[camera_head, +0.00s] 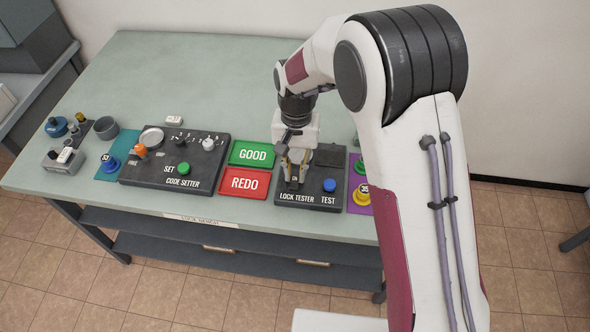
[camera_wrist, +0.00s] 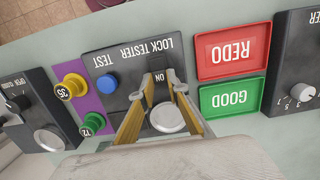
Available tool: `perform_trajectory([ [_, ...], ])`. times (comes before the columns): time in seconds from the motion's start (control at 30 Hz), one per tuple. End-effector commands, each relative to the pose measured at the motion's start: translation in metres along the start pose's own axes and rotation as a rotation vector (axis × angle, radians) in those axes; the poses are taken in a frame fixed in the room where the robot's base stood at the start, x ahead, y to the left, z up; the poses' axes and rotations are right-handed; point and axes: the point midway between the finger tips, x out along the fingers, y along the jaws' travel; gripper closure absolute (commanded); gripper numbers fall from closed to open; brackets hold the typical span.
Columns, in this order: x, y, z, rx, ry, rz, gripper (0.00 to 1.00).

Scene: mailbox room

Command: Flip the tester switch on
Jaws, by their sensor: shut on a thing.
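The lock tester (camera_head: 310,200) is a dark panel with a blue TEST button (camera_head: 329,185), at the right part of the bench. In the wrist view the panel (camera_wrist: 120,66) appears upside down, with an ON label between the fingertips. My gripper (camera_head: 296,178) reaches down onto the panel, left of the blue button. In the wrist view its two yellowish fingers (camera_wrist: 160,80) close around the switch spot beside the ON label. The switch itself is mostly hidden by the fingertips, so I cannot tell its position. A round silver disc (camera_wrist: 168,119) shows between the fingers.
Left of the tester are the green GOOD tray (camera_head: 252,153) and red REDO tray (camera_head: 244,184), both empty. The code setter (camera_head: 150,175) stands further left. A purple mat (camera_head: 357,207) with yellow and green knobbed pieces lies right of the tester, close to my arm.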

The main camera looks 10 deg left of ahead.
Motion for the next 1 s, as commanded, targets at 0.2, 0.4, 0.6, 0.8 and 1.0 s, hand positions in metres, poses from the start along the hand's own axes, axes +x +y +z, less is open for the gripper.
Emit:
perform_trajectory([
  [0.2,-0.0005,-0.0001,-0.0009,0.000,0.003,-0.001,1.00],
  [0.4,-0.0004,0.0000,-0.0006,0.000,0.003,-0.001,0.68],
  [0.6,-0.0003,0.0000,-0.0003,0.000,0.002,0.000,0.68],
  [0.8,-0.0002,0.0000,-0.0001,0.000,0.002,0.000,0.68],
  [1.0,-0.0004,0.0001,0.0010,0.001,0.015,0.001,0.68],
])
